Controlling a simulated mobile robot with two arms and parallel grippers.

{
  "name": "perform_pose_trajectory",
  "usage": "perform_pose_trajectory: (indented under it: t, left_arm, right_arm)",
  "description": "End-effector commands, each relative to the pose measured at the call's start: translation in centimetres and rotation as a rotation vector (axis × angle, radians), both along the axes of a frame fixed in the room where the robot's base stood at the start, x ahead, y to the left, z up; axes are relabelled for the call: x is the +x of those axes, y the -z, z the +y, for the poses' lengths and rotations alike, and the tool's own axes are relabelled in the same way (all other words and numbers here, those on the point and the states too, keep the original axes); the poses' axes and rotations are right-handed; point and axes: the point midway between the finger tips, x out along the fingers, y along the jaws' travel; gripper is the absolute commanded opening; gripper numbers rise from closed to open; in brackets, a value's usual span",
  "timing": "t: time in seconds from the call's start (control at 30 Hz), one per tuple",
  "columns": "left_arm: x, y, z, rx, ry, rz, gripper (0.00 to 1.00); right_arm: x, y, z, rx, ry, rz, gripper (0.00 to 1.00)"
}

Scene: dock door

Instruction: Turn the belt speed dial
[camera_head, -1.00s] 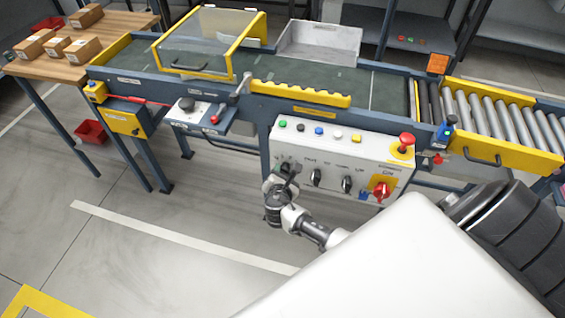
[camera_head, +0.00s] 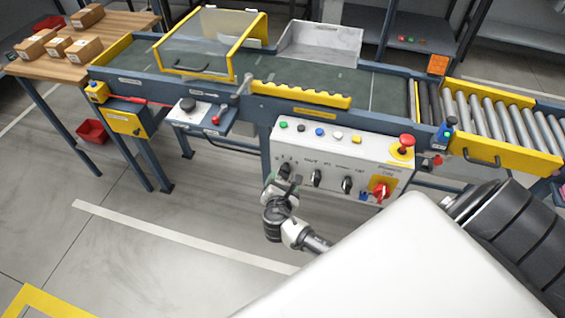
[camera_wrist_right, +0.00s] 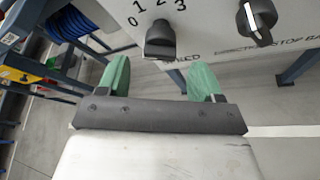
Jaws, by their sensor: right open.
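The belt speed dial (camera_wrist_right: 160,40) is a black knob on the white control panel, with the numbers 0 to 3 around it in the right wrist view. Its label is partly hidden and ends in "EED". In the head view the dial (camera_head: 284,170) is the leftmost knob of the panel's lower row. My right gripper (camera_head: 284,186) is just below and in front of it. In the right wrist view the green fingers of this gripper (camera_wrist_right: 160,77) are spread wide and empty, with the knob ahead of the gap, apart from both. My left gripper is out of view.
Two more black knobs (camera_head: 316,178) and a red switch on yellow (camera_head: 381,191) sit to the right on the panel (camera_head: 340,150). Several coloured buttons and a red emergency stop (camera_head: 406,141) are above. The conveyor (camera_head: 300,80) runs behind. The floor in front is clear.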

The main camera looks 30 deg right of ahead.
Motion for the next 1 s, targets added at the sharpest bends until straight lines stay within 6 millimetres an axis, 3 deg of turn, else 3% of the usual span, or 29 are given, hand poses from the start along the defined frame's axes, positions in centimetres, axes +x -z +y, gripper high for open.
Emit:
perform_pose_trajectory:
  t: [0.13,0.33,1.0]
  left_arm:
    - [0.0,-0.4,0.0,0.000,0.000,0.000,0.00]
    - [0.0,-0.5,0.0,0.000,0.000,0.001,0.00]
    - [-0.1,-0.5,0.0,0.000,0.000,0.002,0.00]
  right_arm:
    - [-2.4,-1.0,1.9,0.003,0.000,0.002,0.66]
    - [-4.2,-1.8,3.3,0.001,-0.001,0.002,0.66]
    - [-4.7,-1.7,3.6,0.010,0.001,0.007,0.66]
